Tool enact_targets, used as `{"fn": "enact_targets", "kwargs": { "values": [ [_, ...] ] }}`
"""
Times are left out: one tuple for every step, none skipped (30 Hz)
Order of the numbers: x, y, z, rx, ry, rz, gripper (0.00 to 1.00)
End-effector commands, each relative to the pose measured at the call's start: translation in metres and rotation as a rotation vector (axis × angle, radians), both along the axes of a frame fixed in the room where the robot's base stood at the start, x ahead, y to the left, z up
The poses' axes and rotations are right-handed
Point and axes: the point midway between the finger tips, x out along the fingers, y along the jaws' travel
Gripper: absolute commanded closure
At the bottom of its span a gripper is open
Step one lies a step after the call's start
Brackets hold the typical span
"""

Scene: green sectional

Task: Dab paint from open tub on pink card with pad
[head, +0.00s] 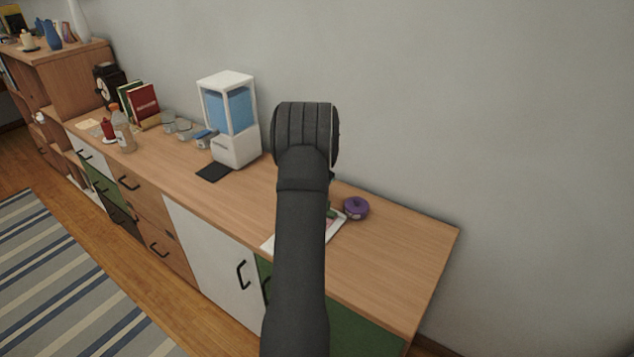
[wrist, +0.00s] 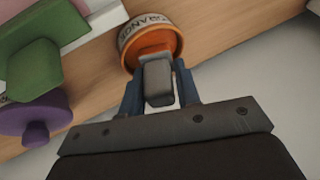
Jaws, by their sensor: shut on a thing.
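My gripper (wrist: 160,88) is shut on a dark grey block that looks like the pad (wrist: 158,82), held between its blue fingers. The far end of the pad is over or inside an open round orange tub (wrist: 178,40) with lettering on its rim. I cannot tell whether it touches the paint. A white sheet (wrist: 102,20) lies left of the tub, with a sliver of pink, perhaps the pink card (wrist: 80,5), at the top edge. In the head view my arm hides the gripper, the orange tub and most of the sheet (head: 337,228).
A white dispenser (head: 232,118) stands farther left. The cabinet top's right end (head: 405,250) is clear.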

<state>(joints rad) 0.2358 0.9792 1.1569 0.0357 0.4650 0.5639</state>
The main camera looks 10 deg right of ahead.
Motion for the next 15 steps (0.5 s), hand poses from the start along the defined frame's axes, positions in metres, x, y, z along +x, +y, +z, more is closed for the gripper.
{"fn": "enact_targets", "kwargs": {
  "values": [
    [0.0, 0.0, -0.001, 0.0, 0.001, 0.0, 0.93],
    [0.0, 0.0, -0.001, 0.0, 0.001, 0.0, 0.93],
    [0.0, 0.0, -0.001, 0.0, 0.001, 0.0, 0.93],
    [0.0, 0.0, -0.001, 0.001, 0.002, 0.0, 0.93],
    [0.0, 0.0, -0.001, 0.001, 0.002, 0.0, 0.93],
    [0.0, 0.0, -0.001, 0.001, 0.002, 0.0, 0.93],
    [-0.001, 0.0, -0.001, 0.001, 0.002, 0.0, 0.93],
    [-0.001, 0.0, -0.001, 0.001, 0.002, 0.0, 0.93],
    [0.0, 0.0, -0.001, 0.001, 0.002, 0.0, 0.93],
    [-0.001, 0.0, 0.0, 0.001, 0.002, 0.0, 0.93],
    [0.0, 0.0, 0.002, 0.0, 0.001, 0.0, 0.93],
    [0.0, 0.0, 0.004, 0.0, 0.001, 0.0, 0.93],
    [0.0, 0.0, 0.006, 0.0, 0.001, 0.0, 0.93],
    [0.0, 0.0, 0.009, 0.0, 0.001, 0.0, 0.93],
    [0.0, 0.0, 0.013, 0.001, 0.001, 0.0, 0.93]
  ]
}}
